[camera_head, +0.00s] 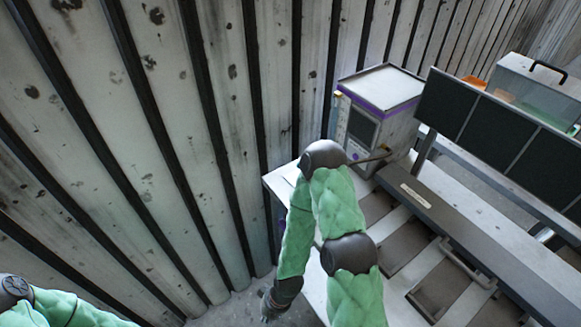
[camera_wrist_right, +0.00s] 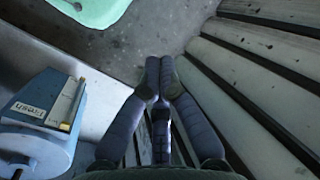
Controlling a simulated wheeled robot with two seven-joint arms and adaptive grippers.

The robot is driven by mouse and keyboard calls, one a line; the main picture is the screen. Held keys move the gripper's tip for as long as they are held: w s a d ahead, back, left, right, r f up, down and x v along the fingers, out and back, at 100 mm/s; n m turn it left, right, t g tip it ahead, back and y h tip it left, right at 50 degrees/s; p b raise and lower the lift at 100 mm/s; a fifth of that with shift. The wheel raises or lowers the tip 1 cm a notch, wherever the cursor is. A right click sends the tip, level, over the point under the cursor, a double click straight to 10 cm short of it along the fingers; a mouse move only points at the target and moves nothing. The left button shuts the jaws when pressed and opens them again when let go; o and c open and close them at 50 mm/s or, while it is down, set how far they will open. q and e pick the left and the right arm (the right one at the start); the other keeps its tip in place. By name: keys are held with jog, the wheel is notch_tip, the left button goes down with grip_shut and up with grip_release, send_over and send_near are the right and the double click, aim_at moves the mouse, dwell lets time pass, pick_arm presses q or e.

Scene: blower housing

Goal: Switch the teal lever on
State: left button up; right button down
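I cannot make out a teal lever in either view. In the right wrist view, a blue-grey housing (camera_wrist_right: 38,143) with a labelled plate (camera_wrist_right: 27,109) and a yellow strip stands at the left edge, apart from my fingers. Which part of it, if any, is the lever does not show. My right gripper (camera_wrist_right: 158,73) points ahead with its two fingers together and nothing visible between them. In the head view the right gripper (camera_head: 268,305) hangs low beside the bench's left end, small and dark. My left arm enters at the bottom left; its gripper is out of view.
A ribbed metal wall (camera_head: 215,130) rises close to the left of my right gripper. The pale bench (camera_head: 312,290) lies to its right. A white box with purple trim (camera_head: 392,90) and dark panels (camera_head: 480,125) stand farther back. Bare floor (camera_head: 240,300) shows below.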

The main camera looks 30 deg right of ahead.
jog(key=shift+r, duration=0.1)
notch_tip(320, 180, up, 12)
jog(key=r+n+g+h+p, duration=0.1)
jog(key=n+g+h+p, duration=0.25)
jog(key=n+p, duration=0.85)
jog(key=w+d+r+n+t+h+p, duration=0.3)
jog(key=w+d+r+n+h+p, duration=0.1)
jog(key=w+r, duration=0.6)
jog(key=w+d+r+n+t+h+p, duration=0.3)
jog(key=w+d+r+n+h+p, duration=0.2)
jog(key=w+r, duration=0.5)
notch_tip(320, 180, up, 4)
jog(key=d+n+h, duration=0.1)
jog(key=n+h, duration=0.1)
jog(key=shift+w+d+r+n, duration=0.2)
jog(key=shift+w+d+n, duration=0.1)
jog(key=shift+n, duration=0.1)
